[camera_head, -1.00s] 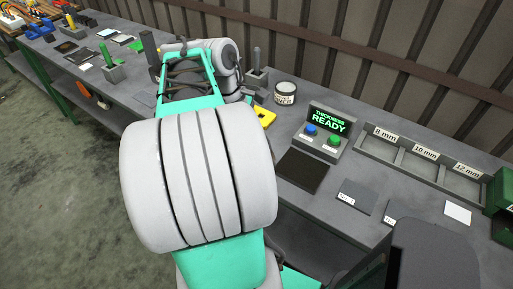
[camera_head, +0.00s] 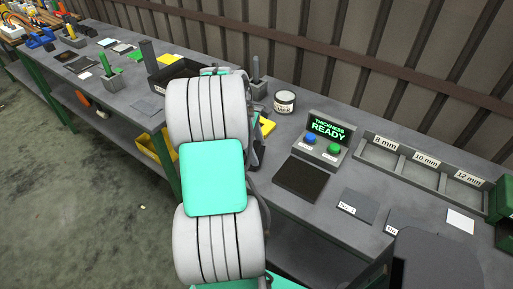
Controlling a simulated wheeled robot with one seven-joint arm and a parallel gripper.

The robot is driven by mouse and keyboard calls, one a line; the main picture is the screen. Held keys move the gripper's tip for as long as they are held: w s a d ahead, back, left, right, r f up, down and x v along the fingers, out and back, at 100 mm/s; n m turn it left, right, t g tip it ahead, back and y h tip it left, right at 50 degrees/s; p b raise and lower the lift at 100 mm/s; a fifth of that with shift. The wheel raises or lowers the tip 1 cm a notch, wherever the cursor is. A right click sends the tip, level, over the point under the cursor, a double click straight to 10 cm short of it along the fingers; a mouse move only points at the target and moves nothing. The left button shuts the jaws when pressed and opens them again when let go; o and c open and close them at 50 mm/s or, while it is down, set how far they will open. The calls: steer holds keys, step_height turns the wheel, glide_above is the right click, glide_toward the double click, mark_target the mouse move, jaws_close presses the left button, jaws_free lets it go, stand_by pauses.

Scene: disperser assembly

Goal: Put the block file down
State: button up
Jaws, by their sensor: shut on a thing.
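My arm (camera_head: 213,178) fills the middle of the view and hides my gripper. A dark edge shows to the right of the arm, but I cannot tell whether it is part of the gripper. I cannot make out the block file for certain; whatever the gripper holds is hidden behind the arm. The grey workbench (camera_head: 150,98) runs from far left to right.
Behind the arm are a dark tray (camera_head: 172,78), an upright tool in a holder (camera_head: 256,75), a round tin (camera_head: 284,101) and a yellow piece (camera_head: 267,126). Right are the "THICKNESS READY" box (camera_head: 322,141), a black mat (camera_head: 299,178) and labelled bins (camera_head: 412,160).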

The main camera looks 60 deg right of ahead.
steer(key=o, duration=1.3)
